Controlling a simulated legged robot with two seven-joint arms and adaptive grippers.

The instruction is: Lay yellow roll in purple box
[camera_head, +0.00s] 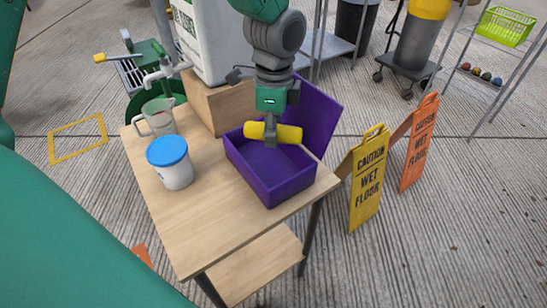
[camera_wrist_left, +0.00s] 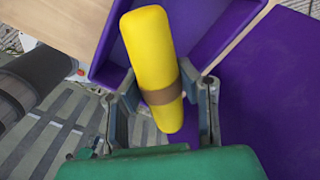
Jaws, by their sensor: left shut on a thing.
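The yellow roll (camera_head: 288,134) has a brown band around its middle. My left gripper (camera_head: 271,137) is shut on it and holds it level above the open purple box (camera_head: 290,190). In the left wrist view the roll (camera_wrist_left: 150,45) lies between the two fingers of the gripper (camera_wrist_left: 160,98), at its brown band. The purple box (camera_wrist_left: 107,45) shows behind the roll in that view, with its lid standing open. The inside of the box looks empty where it shows; part of it is hidden by the roll and gripper. My right gripper is not in view.
The box stands on a wooden table (camera_head: 205,215). A white tub with a blue lid (camera_head: 170,165) and a clear measuring jug (camera_head: 160,117) stand left of it. A wooden block under a white container is behind. Yellow and orange wet floor signs (camera_head: 368,180) stand right of the table.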

